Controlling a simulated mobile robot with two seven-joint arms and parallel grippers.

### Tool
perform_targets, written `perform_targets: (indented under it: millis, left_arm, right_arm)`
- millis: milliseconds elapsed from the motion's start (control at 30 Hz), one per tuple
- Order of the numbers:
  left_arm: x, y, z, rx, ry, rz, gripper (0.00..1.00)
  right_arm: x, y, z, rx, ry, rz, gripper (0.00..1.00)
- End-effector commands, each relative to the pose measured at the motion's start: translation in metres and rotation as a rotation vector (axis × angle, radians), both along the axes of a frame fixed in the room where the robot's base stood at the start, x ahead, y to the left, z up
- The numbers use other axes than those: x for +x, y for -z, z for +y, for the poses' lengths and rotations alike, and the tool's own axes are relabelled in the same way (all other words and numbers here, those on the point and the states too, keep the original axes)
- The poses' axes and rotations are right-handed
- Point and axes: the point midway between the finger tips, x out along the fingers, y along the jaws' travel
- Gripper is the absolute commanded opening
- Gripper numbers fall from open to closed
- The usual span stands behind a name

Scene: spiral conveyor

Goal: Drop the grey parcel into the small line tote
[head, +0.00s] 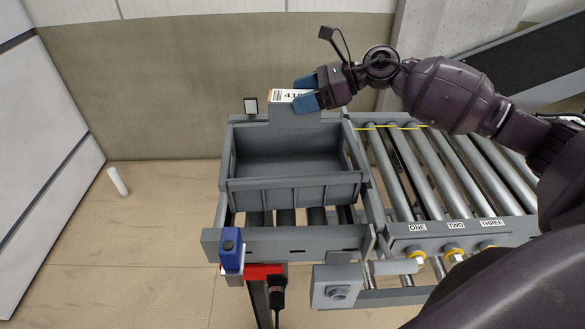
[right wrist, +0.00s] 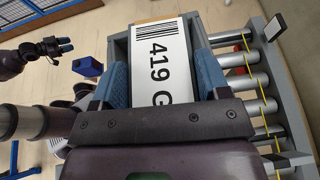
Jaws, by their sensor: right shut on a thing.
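The grey parcel (head: 295,119) has a white label with a barcode and "419". My right gripper (head: 308,92) is shut on it, with one blue finger on each side. In the right wrist view the parcel's label (right wrist: 162,62) faces the camera between the fingers. The small line tote (head: 290,190) is grey, open-topped and looks empty in the head view. The parcel is upright at the tote's far side, overlapping its back rim in the picture; its exact height above it is unclear. My left gripper (right wrist: 65,45) shows small in the right wrist view, its jaws too small to judge.
The tote sits on a short roller line with grey side rails (head: 290,241). A roller conveyor (head: 440,170) marked ONE, TWO, THREE adjoins it on the right. A blue device (head: 231,250) is at the front left corner, and a small dark-framed post (head: 250,106) stands behind the tote.

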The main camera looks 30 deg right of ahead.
Motion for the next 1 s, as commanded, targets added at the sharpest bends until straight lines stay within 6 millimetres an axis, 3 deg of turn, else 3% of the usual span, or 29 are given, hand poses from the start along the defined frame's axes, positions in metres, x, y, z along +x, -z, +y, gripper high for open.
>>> perform_targets:
  millis: [300,667,700,867,1000]
  left_arm:
    - [0.002,0.016,-0.001,0.0,0.003,0.005,0.43]
    - [0.004,0.016,-0.001,0.0,0.005,0.0,0.43]
    - [0.004,0.016,-0.001,0.0,0.005,0.0,0.43]
    - [0.004,0.016,-0.001,0.0,0.005,0.0,0.43]
    - [0.003,0.016,-0.001,0.0,0.004,0.0,0.43]
  right_arm:
    - [0.0,0.032,0.0,0.002,0.002,0.001,0.31]
    - [0.0,0.035,0.0,0.001,0.001,-0.002,0.31]
    - [0.0,0.035,0.0,0.002,0.001,-0.001,0.75]
    - [0.0,0.035,0.0,0.001,0.001,-0.001,0.99]
    - [0.0,0.036,0.0,0.0,0.001,0.0,0.99]
